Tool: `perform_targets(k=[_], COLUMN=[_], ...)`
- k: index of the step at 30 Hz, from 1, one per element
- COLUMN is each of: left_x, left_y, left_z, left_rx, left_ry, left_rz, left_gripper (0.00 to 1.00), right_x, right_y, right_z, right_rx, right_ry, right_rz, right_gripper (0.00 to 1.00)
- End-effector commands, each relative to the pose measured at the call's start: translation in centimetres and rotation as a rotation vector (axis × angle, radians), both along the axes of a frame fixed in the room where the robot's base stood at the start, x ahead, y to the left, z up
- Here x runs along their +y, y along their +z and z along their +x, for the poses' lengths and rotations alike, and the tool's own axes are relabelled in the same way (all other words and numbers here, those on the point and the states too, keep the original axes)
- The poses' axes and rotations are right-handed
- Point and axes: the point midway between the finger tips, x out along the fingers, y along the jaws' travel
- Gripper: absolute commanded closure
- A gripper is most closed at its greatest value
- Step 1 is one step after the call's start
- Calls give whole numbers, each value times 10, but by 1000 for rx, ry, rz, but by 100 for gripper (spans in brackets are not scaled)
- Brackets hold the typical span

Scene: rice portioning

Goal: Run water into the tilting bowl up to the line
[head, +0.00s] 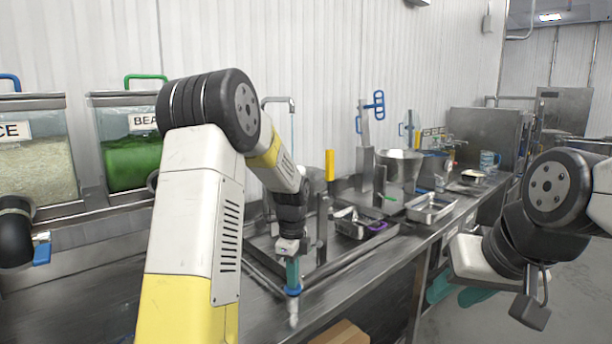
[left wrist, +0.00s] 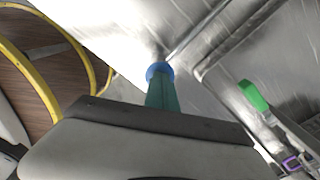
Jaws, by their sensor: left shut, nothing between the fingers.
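A steel tap (head: 279,100) stands against the back wall, and a thin pale line like a water stream drops from its spout behind my left arm. My left arm hides what lies below it, so I cannot see a tilting bowl or a fill line there. A wide steel bowl (head: 400,158) stands further right along the counter; I cannot tell whether it tilts. My left gripper (head: 293,282), teal with a blue band, points down, shut and empty, over the counter's front. It also shows in the left wrist view (left wrist: 162,94). My right gripper (head: 459,291) is open, its teal fingers apart, off the counter's front.
Two clear bins, one with pale grains (head: 35,165) and one green (head: 138,158), stand at left. A yellow handle (head: 329,165) rises behind my left gripper. Steel trays (head: 431,208) and a pan with a purple clip (head: 378,226) sit right. A cardboard box (head: 340,333) is below.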

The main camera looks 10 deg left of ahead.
Motion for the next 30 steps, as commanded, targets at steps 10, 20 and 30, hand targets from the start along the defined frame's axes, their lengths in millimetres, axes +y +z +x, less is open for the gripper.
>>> perform_targets(k=[10, 20, 30], left_x=[0, 0, 0], left_y=[-1, 5, 5], left_z=[-1, -1, -1], left_rx=[5, 4, 3], left_ry=[0, 0, 0], left_rz=[1, 1, 0], left_gripper=[100, 100, 100], right_x=[0, 0, 0], right_y=[0, 0, 0], right_z=[0, 0, 0], right_rx=[0, 0, 0], right_ry=[0, 0, 0], right_rz=[0, 0, 0], right_gripper=[64, 64, 64])
